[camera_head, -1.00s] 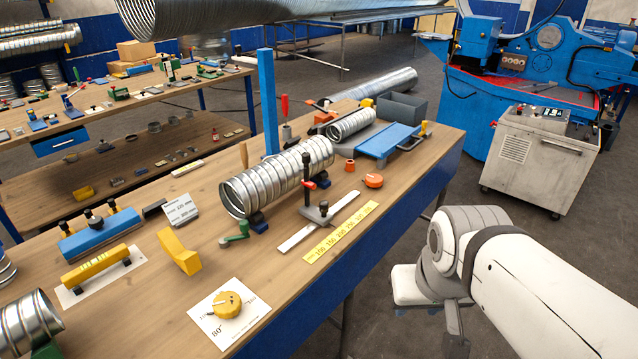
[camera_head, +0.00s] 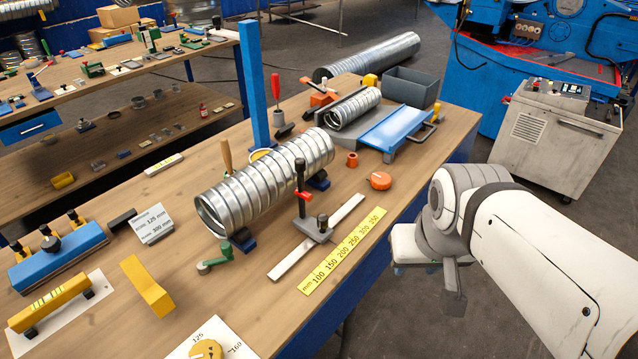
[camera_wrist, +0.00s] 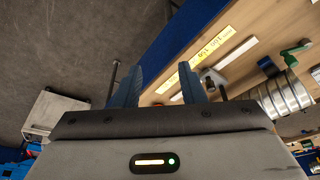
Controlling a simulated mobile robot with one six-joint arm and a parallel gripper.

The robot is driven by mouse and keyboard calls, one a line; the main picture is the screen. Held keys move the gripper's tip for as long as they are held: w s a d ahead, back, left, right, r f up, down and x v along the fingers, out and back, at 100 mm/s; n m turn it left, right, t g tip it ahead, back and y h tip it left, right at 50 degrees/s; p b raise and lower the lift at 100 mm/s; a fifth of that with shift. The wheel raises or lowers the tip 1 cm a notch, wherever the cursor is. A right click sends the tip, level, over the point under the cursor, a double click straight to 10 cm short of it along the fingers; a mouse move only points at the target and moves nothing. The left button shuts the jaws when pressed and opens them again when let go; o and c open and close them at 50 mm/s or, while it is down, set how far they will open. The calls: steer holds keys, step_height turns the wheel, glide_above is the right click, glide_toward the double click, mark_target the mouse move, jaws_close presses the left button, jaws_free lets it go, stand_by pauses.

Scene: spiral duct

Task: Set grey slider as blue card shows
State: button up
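The grey slider (camera_head: 313,228) sits around the middle of a pale rail (camera_head: 293,259) on the bench, with a dark, red-banded post standing at it. A yellow millimetre scale (camera_head: 345,248) marked 100 to 350 lies alongside. I cannot read the exact setting. A small tilted card (camera_head: 153,224) reads 125 mm and 300 mm; it looks grey-white, and no clearly blue card shows. My gripper (camera_wrist: 161,68) is open and empty, off the bench's edge. In the wrist view, the slider (camera_wrist: 212,80) shows beside the right finger, partly hidden, and the scale (camera_wrist: 208,48) lies beyond the fingers.
A ribbed metal duct (camera_head: 265,185) lies behind the slider. A green crank (camera_head: 216,260), an orange knob (camera_head: 379,180) and a yellow dial (camera_head: 206,350) are nearby. The bench's blue front edge (camera_head: 330,325) runs between arm and tools. A grey cabinet (camera_head: 555,135) stands on the floor.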

steer(key=shift+s+d, duration=0.1)
steer(key=shift+o, duration=1.3)
steer(key=shift+w, duration=0.25)
steer(key=n+g+b, duration=0.3)
steer(key=n+b, duration=0.3)
steer(key=n, duration=0.1)
glide_above(324, 218)
step_height(324, 218, down, 10)
steer(key=shift+s+d+r, duration=0.1)
steer(key=shift+d+r, duration=0.05)
steer(key=shift+r, duration=0.05)
steer(key=shift+w+a+f, duration=0.2)
steer(key=shift+a+f, duration=0.05)
steer(key=shift+f, duration=0.25)
step_height(324, 218, down, 7)
steer(key=shift+f+p, duration=0.1)
steer(key=shift+p, duration=0.45)
